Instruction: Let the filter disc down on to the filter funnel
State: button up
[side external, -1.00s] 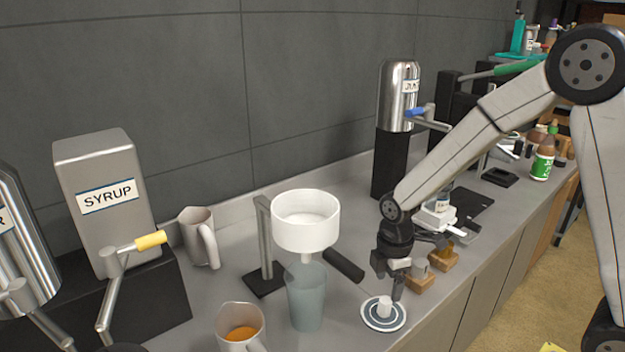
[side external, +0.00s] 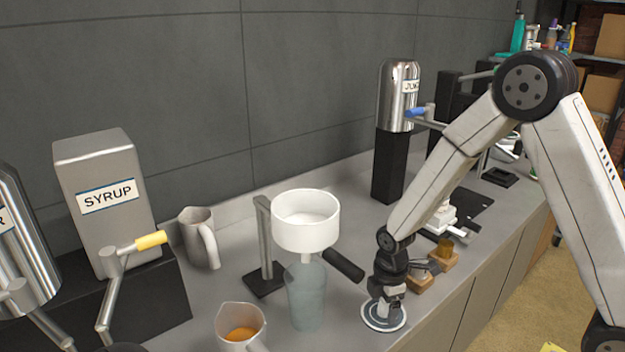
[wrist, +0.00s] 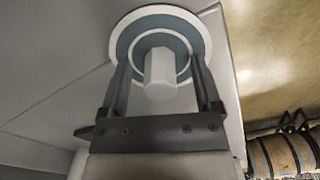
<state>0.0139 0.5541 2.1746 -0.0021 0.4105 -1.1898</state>
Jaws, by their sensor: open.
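The filter disc (side external: 385,319) is a flat white disc with a grey-blue ring and a white knob; it lies on the counter at the front right in the side view. In the wrist view the disc (wrist: 191,24) shows its knob (wrist: 160,68) between the two fingers. My gripper (side external: 384,305) is low over the disc, open, with a finger on each side of the knob; gaps show between fingers and knob. The white filter funnel (side external: 306,228) sits on a metal stand, left of my gripper, above a bluish translucent cup (side external: 306,300).
A black handle (side external: 344,266) juts from the funnel toward my arm. A mug with orange liquid (side external: 240,333) and a grey pitcher (side external: 199,238) stand left. The syrup dispenser (side external: 105,200) is farther left. Small wooden blocks (side external: 441,258) stand just behind my gripper.

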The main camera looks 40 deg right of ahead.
grip_shut()
jog(key=shift+r, duration=0.75)
dwell(0.8)
jog(key=shift+r, duration=2.9)
jog(key=shift+r, duration=0.1)
